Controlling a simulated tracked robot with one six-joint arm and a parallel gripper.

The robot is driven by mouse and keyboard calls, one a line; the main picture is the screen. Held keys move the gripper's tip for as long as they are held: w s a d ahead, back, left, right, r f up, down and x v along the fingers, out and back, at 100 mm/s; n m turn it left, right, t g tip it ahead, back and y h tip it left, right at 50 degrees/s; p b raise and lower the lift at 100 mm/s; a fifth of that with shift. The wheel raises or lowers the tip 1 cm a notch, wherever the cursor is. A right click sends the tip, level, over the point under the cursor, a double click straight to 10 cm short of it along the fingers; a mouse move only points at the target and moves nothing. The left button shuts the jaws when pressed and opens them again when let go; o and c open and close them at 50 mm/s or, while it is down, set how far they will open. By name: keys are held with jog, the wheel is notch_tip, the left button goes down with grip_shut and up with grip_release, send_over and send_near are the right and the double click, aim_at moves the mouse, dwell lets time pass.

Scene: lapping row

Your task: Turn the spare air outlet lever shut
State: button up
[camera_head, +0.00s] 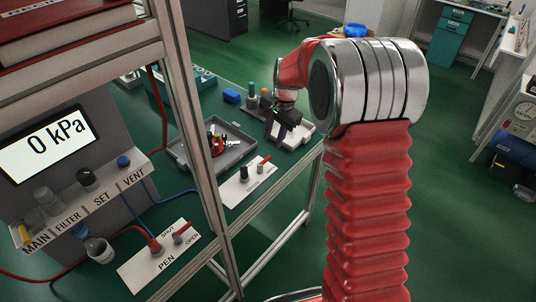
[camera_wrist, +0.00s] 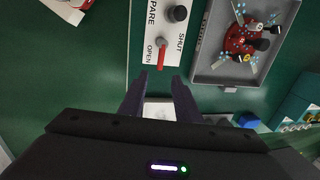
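The spare air outlet is a white plate (camera_wrist: 151,28) marked SPARE, OPEN and SHUT, with a black knob (camera_wrist: 178,13). Its red lever (camera_wrist: 161,56) points down the wrist view toward my gripper and lies beside the word OPEN, with SHUT on its right. My gripper (camera_wrist: 160,76) is open and empty; the lever's tip shows just beyond the gap between the fingertips. Whether they are at the same height I cannot tell. In the head view the lever (camera_head: 264,160) shows on its plate (camera_head: 240,190), left of and nearer than my gripper (camera_head: 284,132).
A grey tray (camera_head: 180,152) with a red part lies beside the plate, with a blue block (camera_head: 232,96) behind it. A shelf post (camera_head: 200,150) stands left of my arm.

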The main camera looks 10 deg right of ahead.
aim_at(269, 157)
jog(key=f, duration=0.3)
jog(key=w+f, duration=0.1)
jog(key=f, duration=0.2)
jog(key=a+f, duration=0.1)
jog(key=f, duration=0.2)
jog(key=shift+w+f, duration=0.15)
jog(key=shift+w, duration=0.05)
grip_shut()
